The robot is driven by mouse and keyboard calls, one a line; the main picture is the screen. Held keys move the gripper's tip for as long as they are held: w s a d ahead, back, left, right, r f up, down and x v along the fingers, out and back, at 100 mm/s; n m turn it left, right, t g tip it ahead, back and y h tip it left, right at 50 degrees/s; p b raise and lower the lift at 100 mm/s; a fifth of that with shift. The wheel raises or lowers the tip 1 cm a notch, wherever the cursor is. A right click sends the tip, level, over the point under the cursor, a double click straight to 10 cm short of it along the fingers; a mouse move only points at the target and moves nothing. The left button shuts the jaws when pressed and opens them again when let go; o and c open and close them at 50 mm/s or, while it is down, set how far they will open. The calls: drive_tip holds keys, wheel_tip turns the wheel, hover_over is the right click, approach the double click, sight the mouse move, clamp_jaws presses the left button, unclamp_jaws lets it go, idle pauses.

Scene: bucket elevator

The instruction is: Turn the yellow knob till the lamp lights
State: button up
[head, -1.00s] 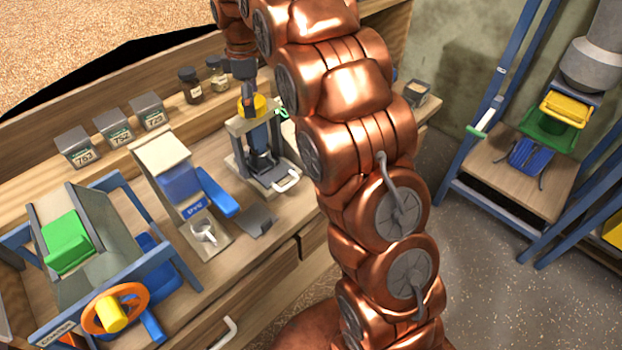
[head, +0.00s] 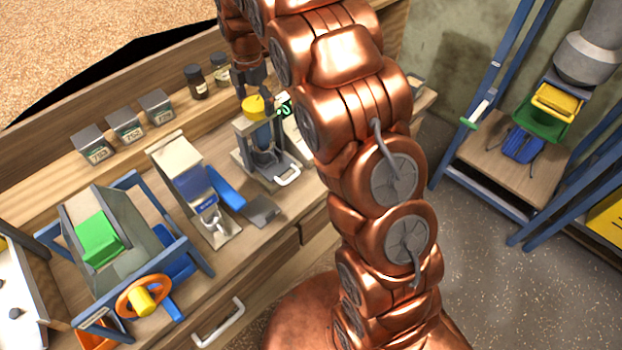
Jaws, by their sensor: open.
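A yellow knob (head: 254,108) tops a small grey bench device (head: 240,135) with a dark blue body, at the back middle of the bench. My gripper (head: 255,97) points down at this knob, its fingers open and spread to either side of the knob's upper part. I cannot tell whether they touch it. A small green-marked part (head: 284,107) shows just right of the knob, partly behind my arm. I cannot make out a lamp or whether one is lit. Another yellow knob (head: 142,301) sits at the hub of an orange handwheel (head: 125,303) at the front left.
A blue-framed machine with a green bucket (head: 98,240) and a beige-and-blue unit (head: 165,150) stand left of the device. Small labelled boxes (head: 126,132) and dark jars (head: 196,80) line the back. My arm hides the bench to the right.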

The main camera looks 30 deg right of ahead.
sight(260, 110)
drive_tip(key=shift+r+n, duration=0.15)
drive_tip(key=shift+n, duration=0.25)
drive_tip(key=shift+r+b, duration=1.5)
drive_tip(key=shift+r, duration=2.3)
drive_tip(key=shift+s+m+b, duration=0.35)
drive_tip(key=shift+s+m, duration=0.55)
drive_tip(key=shift+s, duration=0.55)
drive_tip(key=s+f+m+b, duration=0.3)
drive_tip(key=s+m, duration=0.4)
drive_tip(key=s, duration=0.6)
drive_tip(key=s+f+m+g+b, duration=0.1)
drive_tip(key=s+f+m+b, duration=0.2)
drive_tip(key=s+m, duration=0.5)
drive_tip(key=shift+s+f, duration=0.55)
drive_tip(key=shift+s, duration=2.75)
drive_tip(key=s+f+m, duration=0.4)
drive_tip(key=s+m, duration=0.2)
drive_tip(key=s, duration=0.6)
drive_tip(key=shift+m+g, duration=0.3)
drive_tip(key=shift+g, duration=0.1)
